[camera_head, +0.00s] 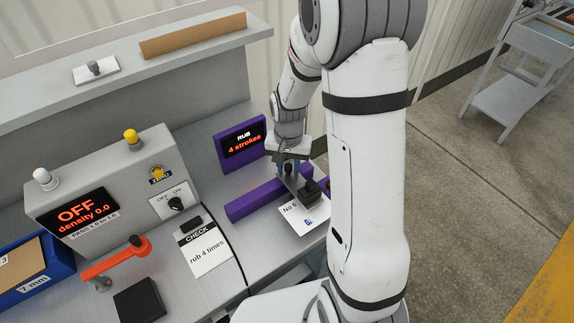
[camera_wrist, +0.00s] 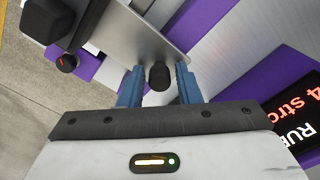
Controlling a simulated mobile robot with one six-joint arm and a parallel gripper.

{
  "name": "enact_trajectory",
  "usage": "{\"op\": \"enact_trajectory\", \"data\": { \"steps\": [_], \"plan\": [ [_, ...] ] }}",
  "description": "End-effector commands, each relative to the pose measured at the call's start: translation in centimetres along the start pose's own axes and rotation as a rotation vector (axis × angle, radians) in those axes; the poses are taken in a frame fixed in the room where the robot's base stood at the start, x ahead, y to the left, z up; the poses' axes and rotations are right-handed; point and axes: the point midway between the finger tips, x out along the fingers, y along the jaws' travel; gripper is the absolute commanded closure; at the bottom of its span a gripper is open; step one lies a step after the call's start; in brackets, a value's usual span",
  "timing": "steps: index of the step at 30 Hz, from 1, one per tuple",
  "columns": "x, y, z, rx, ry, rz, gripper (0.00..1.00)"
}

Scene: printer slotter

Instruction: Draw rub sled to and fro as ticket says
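The rub sled (camera_head: 307,192) is a grey plate with a black block on it, on the purple-railed rub station. Its black knob (camera_wrist: 158,77) stands between my gripper's blue fingers (camera_wrist: 160,70) in the wrist view, with a narrow gap visible on each side. In the head view my gripper (camera_head: 289,167) is low at the sled's far end. The purple-framed display (camera_head: 243,145) reads "RUB 4 strokes". The ticket (camera_head: 205,250) reads "CHECK rub 4 times".
A purple rail (camera_head: 255,199) runs beside the sled. Left stands a grey meter box (camera_head: 125,190) reading "OFF density 0.0", with an OFF/ON knob (camera_head: 176,203). An orange lever (camera_head: 115,260), a black block (camera_head: 140,302) and a blue bin (camera_head: 35,285) are nearer. My arm hides the right side.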

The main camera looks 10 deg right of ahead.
Motion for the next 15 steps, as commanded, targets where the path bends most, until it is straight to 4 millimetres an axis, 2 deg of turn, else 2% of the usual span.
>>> {"op": "enact_trajectory", "data": {
  "steps": [4, 11, 15],
  "plan": [
    [0.0, 0.0, 0.0, 0.0, 0.0, 0.0, 0.59],
    [-0.1, 0.0, 0.0, 0.0, 0.0, 0.0, 0.59],
    [-1.3, -0.1, 0.0, 0.0, 0.003, -0.001, 0.59]
  ]
}}
